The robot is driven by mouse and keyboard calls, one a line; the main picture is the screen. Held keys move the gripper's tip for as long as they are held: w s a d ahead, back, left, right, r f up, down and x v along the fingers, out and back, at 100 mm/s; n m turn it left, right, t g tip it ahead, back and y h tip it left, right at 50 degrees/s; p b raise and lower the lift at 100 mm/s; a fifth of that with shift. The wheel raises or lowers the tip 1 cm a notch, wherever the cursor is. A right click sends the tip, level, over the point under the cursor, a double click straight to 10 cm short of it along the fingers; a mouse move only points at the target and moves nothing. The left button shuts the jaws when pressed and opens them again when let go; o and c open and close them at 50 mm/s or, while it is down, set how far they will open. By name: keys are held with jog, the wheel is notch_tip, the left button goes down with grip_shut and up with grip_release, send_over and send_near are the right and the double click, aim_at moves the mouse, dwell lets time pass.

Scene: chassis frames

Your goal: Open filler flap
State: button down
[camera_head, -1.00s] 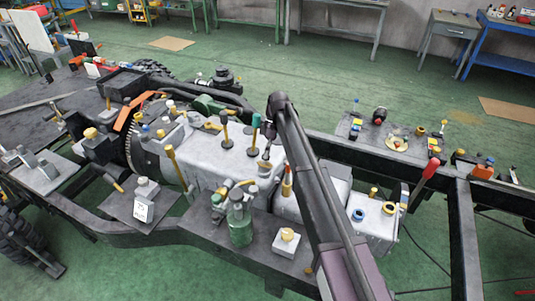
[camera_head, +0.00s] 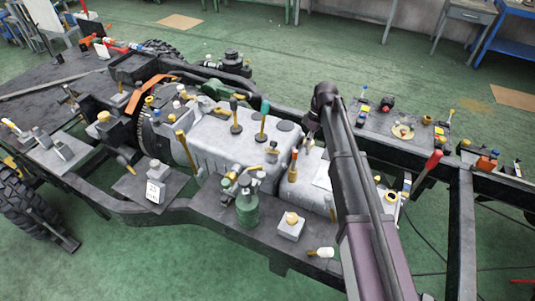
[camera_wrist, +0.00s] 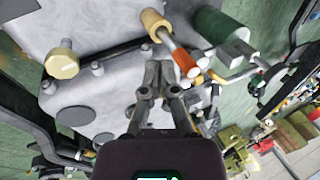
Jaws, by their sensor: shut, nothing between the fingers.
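My gripper (camera_wrist: 157,75) is shut and empty in the wrist view, with its fingertips over the pale grey casing. A yellow knob (camera_wrist: 62,65) stands left of the fingertips, and an orange-and-yellow handle (camera_wrist: 187,64) lies close to their upper right. Two dark round discs, one large (camera_wrist: 76,118) and one small (camera_wrist: 104,138), sit on the casing to the lower left. I cannot tell which part is the filler flap.
A green cylinder (camera_wrist: 215,28) rises right of my gripper in the wrist view. Levers with green (camera_head: 263,112) and red (camera_head: 433,160) tops stand on the chassis. A green glass bottle (camera_head: 247,208) and a small grey block (camera_head: 290,228) stand at the front edge.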

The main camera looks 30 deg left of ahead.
jog(key=s+a+n+t, duration=0.3)
jog(key=s+n+t, duration=0.1)
jog(key=s+n, duration=0.1)
jog(key=s+a+n+t+b, duration=0.1)
jog(key=s+a+n+t, duration=0.3)
jog(key=n, duration=0.3)
jog(key=s+a+n+t+b, duration=0.1)
jog(key=s+a+n+t, duration=0.2)
jog(key=n, duration=0.4)
jog(key=shift+s+a+r+t, duration=0.15)
jog(key=shift+s+r+t, duration=0.1)
jog(key=shift+s, duration=0.45)
jog(key=shift+s+a+r+t, duration=0.15)
jog(key=shift+s+t, duration=0.1)
jog(key=shift+s, duration=0.4)
jog(key=shift+s+a+r+y, duration=0.1)
jog(key=shift+s+a+y, duration=0.1)
jog(key=shift+s+y, duration=0.1)
jog(key=shift+w+d, duration=0.1)
jog(key=shift+w, duration=0.15)
